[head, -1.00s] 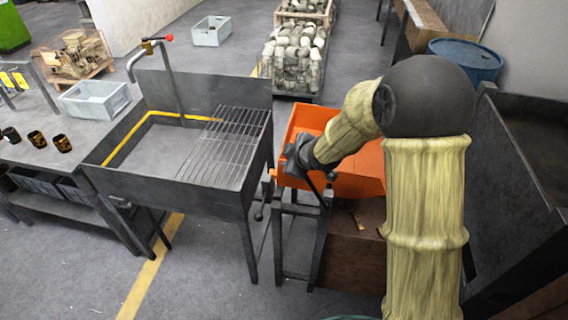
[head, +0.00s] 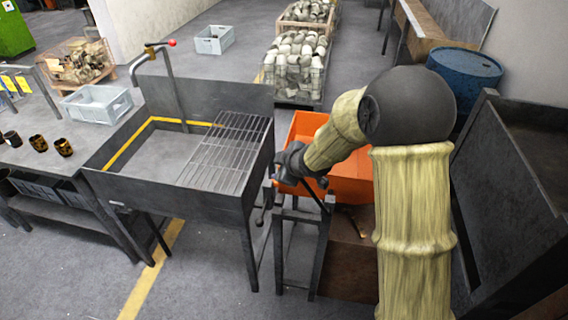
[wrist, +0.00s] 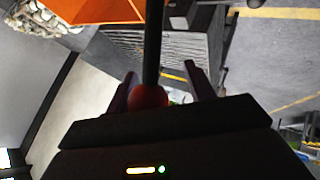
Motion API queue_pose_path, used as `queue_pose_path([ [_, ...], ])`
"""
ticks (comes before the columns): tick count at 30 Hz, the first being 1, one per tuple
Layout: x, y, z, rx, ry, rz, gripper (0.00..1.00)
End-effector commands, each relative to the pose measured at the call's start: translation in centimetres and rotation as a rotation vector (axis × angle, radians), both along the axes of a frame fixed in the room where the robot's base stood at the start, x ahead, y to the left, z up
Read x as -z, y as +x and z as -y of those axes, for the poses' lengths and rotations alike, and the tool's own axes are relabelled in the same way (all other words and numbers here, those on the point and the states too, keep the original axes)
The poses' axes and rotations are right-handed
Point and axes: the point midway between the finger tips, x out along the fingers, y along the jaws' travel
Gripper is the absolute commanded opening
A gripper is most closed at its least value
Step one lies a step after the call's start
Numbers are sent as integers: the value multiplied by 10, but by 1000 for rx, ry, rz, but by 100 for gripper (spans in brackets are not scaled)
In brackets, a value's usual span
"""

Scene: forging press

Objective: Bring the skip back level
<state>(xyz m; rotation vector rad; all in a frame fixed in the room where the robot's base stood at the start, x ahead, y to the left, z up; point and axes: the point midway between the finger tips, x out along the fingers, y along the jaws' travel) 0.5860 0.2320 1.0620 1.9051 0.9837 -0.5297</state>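The orange skip (head: 352,180) sits on a dark frame right of the sink bench, partly hidden behind my arm. I cannot tell its exact tilt. Its orange side also shows at the top left of the wrist view (wrist: 100,10). A dark lever (wrist: 153,45) with a red knob (wrist: 150,97) runs up the middle of the wrist view. My gripper (wrist: 162,78) has its fingers apart, one on each side of the lever, near the knob. A gap shows on the right of the lever. In the head view my gripper (head: 288,168) is at the skip's left side.
The sink bench (head: 175,195) with its grate stands close on the left. A dark upright panel (head: 505,190) and a blue drum (head: 465,70) are on the right. A mesh crate of parts (head: 293,95) stands behind. Floor is clear at front left.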

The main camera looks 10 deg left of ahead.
Motion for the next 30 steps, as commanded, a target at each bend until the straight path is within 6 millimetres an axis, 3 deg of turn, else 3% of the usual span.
queue_pose_path([
  [8, -5, 1, 4, 7, 1, 5, 54],
  [14, -20, -11, 12, 6, 2, 8, 54],
  [30, -95, -74, 56, 6, -2, 6, 54],
])
